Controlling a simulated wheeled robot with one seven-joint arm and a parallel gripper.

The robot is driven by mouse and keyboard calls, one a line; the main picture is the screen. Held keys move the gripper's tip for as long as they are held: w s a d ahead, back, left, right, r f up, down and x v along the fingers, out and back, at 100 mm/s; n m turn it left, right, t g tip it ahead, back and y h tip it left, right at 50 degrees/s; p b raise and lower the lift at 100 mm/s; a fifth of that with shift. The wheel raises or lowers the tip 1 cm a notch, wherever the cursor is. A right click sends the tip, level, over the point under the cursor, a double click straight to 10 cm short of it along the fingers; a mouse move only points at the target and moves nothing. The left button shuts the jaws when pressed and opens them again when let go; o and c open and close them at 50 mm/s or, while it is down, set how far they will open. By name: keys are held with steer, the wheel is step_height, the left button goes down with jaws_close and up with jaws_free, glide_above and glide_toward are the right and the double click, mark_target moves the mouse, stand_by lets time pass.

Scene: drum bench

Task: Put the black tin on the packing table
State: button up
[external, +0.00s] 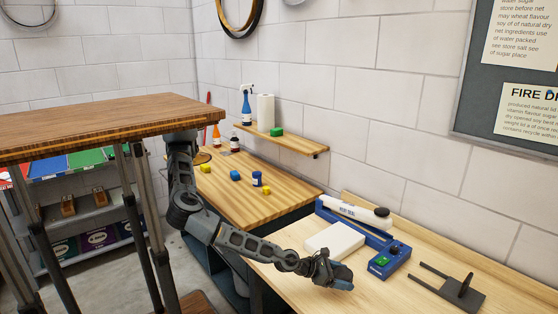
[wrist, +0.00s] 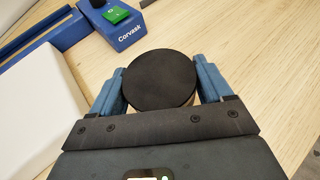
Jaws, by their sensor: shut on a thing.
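The black tin (wrist: 160,78) shows as a round dark disc from above in the wrist view. My gripper (wrist: 160,74) is shut on it, with one blue finger on each side. In the external view my gripper (external: 341,279) is low over the light wooden packing table (external: 400,262), near its front edge. The tin cannot be made out there, hidden by my gripper. Whether the tin touches the tabletop or hangs just above it, I cannot tell.
A white block (external: 335,240) and a blue sealing machine (external: 390,258) stand behind my gripper. A black forked stand (external: 452,290) is to the right. Another wooden bench (external: 230,190) holds small blocks and a blue jar.

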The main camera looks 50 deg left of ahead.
steer(key=shift+f, duration=2.1)
steer(key=o, duration=1.1)
steer(key=shift+c, duration=0.2)
steer(key=p+v, duration=0.2)
steer(key=v, duration=0.1)
steer(key=p+v, duration=0.2)
steer(key=p, duration=0.1)
steer(key=shift+s+a+r, duration=0.1)
steer(key=shift+s+r, duration=0.05)
steer(key=shift+r, duration=0.4)
step_height(320, 180, up, 6)
steer(key=p, duration=0.4)
